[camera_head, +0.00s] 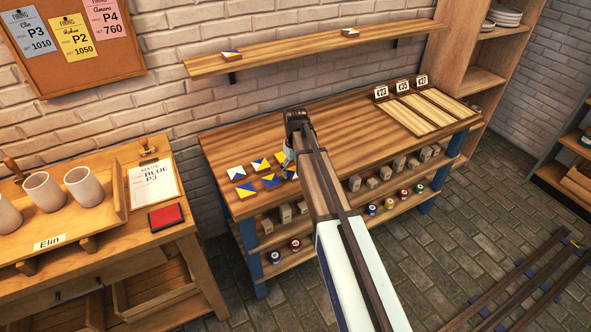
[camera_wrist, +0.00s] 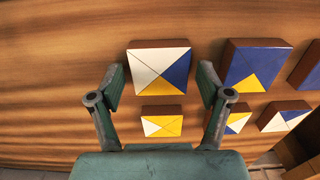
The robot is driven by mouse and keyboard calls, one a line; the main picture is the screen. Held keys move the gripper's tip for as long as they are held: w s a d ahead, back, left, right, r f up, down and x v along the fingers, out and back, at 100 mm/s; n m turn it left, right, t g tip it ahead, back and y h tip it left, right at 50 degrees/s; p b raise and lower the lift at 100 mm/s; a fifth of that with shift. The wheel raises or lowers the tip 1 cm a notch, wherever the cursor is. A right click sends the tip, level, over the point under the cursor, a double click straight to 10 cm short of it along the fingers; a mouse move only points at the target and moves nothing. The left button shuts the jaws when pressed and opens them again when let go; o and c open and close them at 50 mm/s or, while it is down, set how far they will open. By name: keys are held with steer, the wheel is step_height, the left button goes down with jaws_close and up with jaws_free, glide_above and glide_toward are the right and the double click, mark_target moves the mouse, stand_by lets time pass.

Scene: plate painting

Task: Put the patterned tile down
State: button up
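The patterned tile (camera_wrist: 160,67), with white, blue and yellow triangles on a brown body, lies between my fingers in the wrist view. It appears to rest on the wooden tabletop (camera_head: 330,120), level with the tiles beside it. My gripper (camera_wrist: 160,84) has its fingers apart, with a narrow strip of table showing on each side of the tile. In the head view my gripper (camera_head: 288,158) is low over the right end of the tile group, and the arm partly hides this tile (camera_head: 292,173).
A blue-and-yellow tile (camera_wrist: 257,66) is right of it in the wrist view. A white-and-yellow tile (camera_wrist: 162,124) is below it. Tabletop right of my arm is clear up to priced wooden strips (camera_head: 430,108). A wall shelf (camera_head: 300,55) holds two tiles.

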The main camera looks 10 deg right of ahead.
mark_target(295, 172)
steer(key=shift+r, duration=0.1)
step_height(295, 172, up, 12)
steer(key=b, duration=0.2)
steer(key=shift+b, duration=0.35)
stand_by(0.3)
